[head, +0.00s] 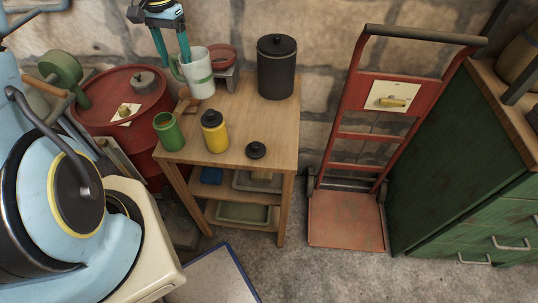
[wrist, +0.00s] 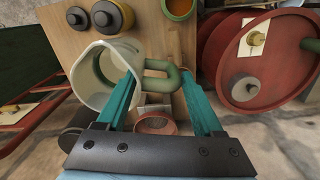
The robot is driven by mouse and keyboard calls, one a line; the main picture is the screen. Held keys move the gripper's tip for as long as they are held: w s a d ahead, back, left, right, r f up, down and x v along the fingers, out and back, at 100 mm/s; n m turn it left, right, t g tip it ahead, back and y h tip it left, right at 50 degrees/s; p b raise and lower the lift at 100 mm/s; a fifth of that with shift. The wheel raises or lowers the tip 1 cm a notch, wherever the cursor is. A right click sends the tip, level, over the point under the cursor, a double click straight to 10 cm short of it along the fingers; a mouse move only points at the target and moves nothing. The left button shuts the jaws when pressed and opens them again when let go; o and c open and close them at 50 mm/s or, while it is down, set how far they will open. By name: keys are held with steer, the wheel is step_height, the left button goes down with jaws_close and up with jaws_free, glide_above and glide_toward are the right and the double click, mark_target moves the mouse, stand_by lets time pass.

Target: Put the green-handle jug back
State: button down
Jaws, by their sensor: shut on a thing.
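The green-handle jug (head: 199,80) is a pale cup with a green band, at the back left of the wooden table. It also shows in the wrist view (wrist: 82,88), mouth toward the camera. Its green handle (wrist: 158,84) lies between the teal fingers. My gripper (head: 176,66) comes down from above, shut on the jug at its handle side. I cannot tell whether the jug's base touches the table (head: 240,130).
A black canister (head: 277,70), a yellow jar (head: 215,135), a green cup (head: 168,132) and a black lid (head: 256,150) stand on the table. A red drum (head: 120,90) is left.

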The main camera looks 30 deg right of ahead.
steer(key=s+d+f+m+b, duration=0.25)
steer(key=s+d+m, duration=0.35)
steer(key=s+d, duration=0.9)
step_height(320, 180, down, 9)
steer(key=s, duration=0.1)
steer(key=shift+s+a+p, duration=0.25)
steer(key=shift+a+p, duration=0.15)
steer(key=shift+p, duration=0.05)
steer(key=shift+f, duration=0.1)
steer(key=shift+f+b, duration=0.35)
steer(key=shift+f, duration=0.05)
steer(key=shift+c, duration=0.2)
jaws_free()
